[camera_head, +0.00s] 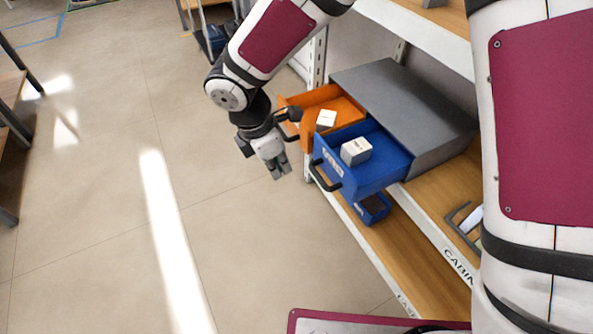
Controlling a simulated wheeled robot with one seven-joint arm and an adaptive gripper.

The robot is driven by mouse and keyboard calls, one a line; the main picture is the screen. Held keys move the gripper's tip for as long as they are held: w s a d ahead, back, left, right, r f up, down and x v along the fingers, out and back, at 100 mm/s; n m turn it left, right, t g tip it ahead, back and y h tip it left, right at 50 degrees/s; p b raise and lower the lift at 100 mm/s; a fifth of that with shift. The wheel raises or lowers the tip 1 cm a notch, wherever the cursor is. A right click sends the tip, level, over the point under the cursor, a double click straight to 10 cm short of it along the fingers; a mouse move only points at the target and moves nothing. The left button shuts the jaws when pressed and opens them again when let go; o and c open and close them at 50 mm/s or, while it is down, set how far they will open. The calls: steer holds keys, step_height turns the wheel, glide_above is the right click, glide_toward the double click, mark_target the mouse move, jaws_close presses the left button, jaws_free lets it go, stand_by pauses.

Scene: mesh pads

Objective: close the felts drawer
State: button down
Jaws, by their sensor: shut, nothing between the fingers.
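A grey cabinet (405,95) stands on a wooden shelf with two drawers pulled out. The blue drawer (378,180) is open, with a black handle, a small white label too small to read for certain, and a white box (356,151) inside. The orange drawer (345,103) behind it is also open and holds a white box (326,119). I cannot tell which one is the felts drawer. My gripper (279,172) is shut and empty, pointing down in front of the drawers, left of the blue drawer's handle. My wrist partly hides the orange drawer's front.
A small blue bin (372,208) sits on the lower shelf (385,250) below the drawers. A grey bracket-like item (462,222) lies on the shelf right of the cabinet. An upper shelf (420,30) overhangs behind.

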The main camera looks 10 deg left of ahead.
steer(key=w+d+f+b, duration=0.3)
steer(key=d+f+b, duration=0.1)
steer(key=f, duration=0.4)
steer(key=shift+w+d, duration=0.2)
steer(key=shift+d, duration=0.5)
steer(key=shift+d, duration=0.1)
steer(key=p, duration=0.6)
glide_toward(364, 163)
steer(key=x, duration=0.5)
steer(key=shift+w+b, duration=0.1)
steer(key=shift+b, duration=0.2)
